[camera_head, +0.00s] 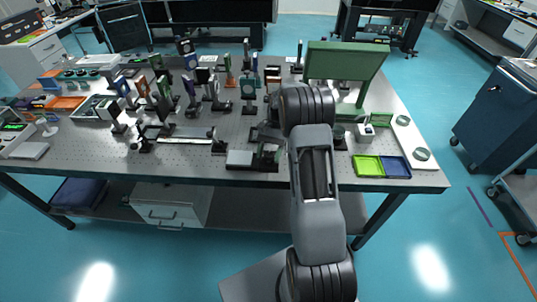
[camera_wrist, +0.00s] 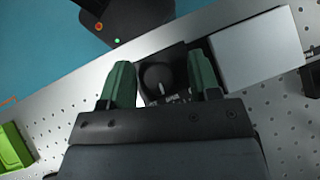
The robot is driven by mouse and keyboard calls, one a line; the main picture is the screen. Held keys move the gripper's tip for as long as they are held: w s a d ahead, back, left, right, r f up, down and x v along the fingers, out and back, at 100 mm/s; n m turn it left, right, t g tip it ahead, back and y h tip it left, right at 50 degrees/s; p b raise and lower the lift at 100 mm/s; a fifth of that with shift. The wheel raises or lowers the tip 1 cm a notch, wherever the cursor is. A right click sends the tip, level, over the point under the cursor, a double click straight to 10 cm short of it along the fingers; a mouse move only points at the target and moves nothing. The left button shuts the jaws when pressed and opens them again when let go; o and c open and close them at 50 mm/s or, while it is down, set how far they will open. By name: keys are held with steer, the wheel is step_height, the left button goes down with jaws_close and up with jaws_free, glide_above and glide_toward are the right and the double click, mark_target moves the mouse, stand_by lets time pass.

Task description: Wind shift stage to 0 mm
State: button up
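The shift stage (camera_head: 268,158) is a dark unit near the front edge of the optical table, just left of my arm in the head view. In the wrist view, its round dark grey knob (camera_wrist: 157,77) with a pale pointer mark sits on a black housing. My gripper (camera_wrist: 160,64) has two green fingers, well apart, one on each side of the knob. Gaps show between the fingers and the knob, so it is open and empty. The height of the fingertips relative to the knob is hard to judge. No millimetre reading is legible.
A pale flat block (camera_wrist: 258,50) is beside the knob housing. A lime tray (camera_head: 368,166) and a blue tray (camera_head: 395,167) lie right of my arm. A green panel (camera_head: 344,62) stands behind. Several optics mounts crowd the table's left half.

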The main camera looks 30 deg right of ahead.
steer(key=p+v, duration=0.4)
steer(key=v, duration=0.9)
steer(key=shift+r, duration=0.3)
steer(key=shift+w+d+p, duration=0.15)
steer(key=shift+p, duration=0.15)
